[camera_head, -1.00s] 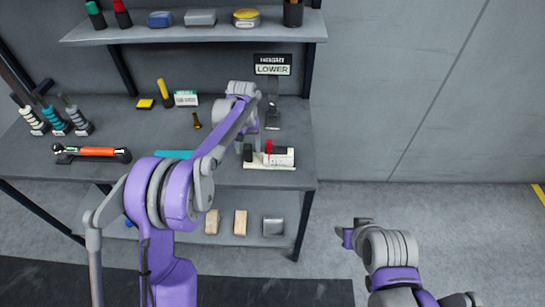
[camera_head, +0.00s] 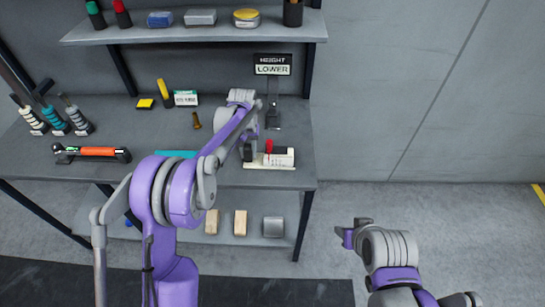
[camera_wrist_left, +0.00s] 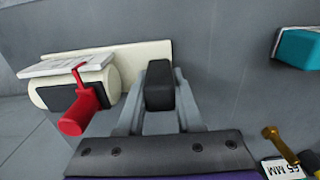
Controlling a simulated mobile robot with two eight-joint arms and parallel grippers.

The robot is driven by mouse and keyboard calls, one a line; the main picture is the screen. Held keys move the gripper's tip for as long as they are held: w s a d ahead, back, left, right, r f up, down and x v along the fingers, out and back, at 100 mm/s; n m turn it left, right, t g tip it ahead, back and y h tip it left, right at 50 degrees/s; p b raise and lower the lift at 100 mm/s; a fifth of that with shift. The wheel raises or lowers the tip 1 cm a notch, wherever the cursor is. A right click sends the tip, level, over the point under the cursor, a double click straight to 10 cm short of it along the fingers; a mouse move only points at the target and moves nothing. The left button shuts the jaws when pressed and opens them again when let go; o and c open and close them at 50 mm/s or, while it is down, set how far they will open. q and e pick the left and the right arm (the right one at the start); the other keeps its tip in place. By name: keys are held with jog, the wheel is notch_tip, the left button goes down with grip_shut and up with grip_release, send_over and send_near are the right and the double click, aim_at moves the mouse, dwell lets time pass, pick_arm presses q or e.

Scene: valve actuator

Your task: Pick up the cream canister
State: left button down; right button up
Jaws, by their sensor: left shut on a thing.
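The cream canister (camera_head: 278,160) lies on its side on a cream base on the workbench. It has a red handle and a pale label, and it shows at the left in the left wrist view (camera_wrist_left: 45,98). My left gripper (camera_head: 249,153) is low over the bench, just left of the canister. In the left wrist view, its light grey fingers (camera_wrist_left: 160,90) close around a dark block, beside the canister and in front of the cream base. Whether this block touches the canister is unclear. My right gripper (camera_head: 347,236) is away from the bench, its jaws unclear.
A sign reading HEIGHT LOWER (camera_head: 272,65) stands behind the canister. The bench's right edge is close to the canister.

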pick_arm(q)
jog(key=shift+r, duration=0.1)
notch_tip(320, 180, up, 8)
jog(key=shift+r, duration=0.2)
jog(key=shift+f, duration=3.9)
jog(key=shift+f, duration=0.4)
jog(key=shift+f, duration=0.15)
pick_arm(e)
jog(key=shift+o, duration=0.3)
jog(key=shift+o, duration=0.2)
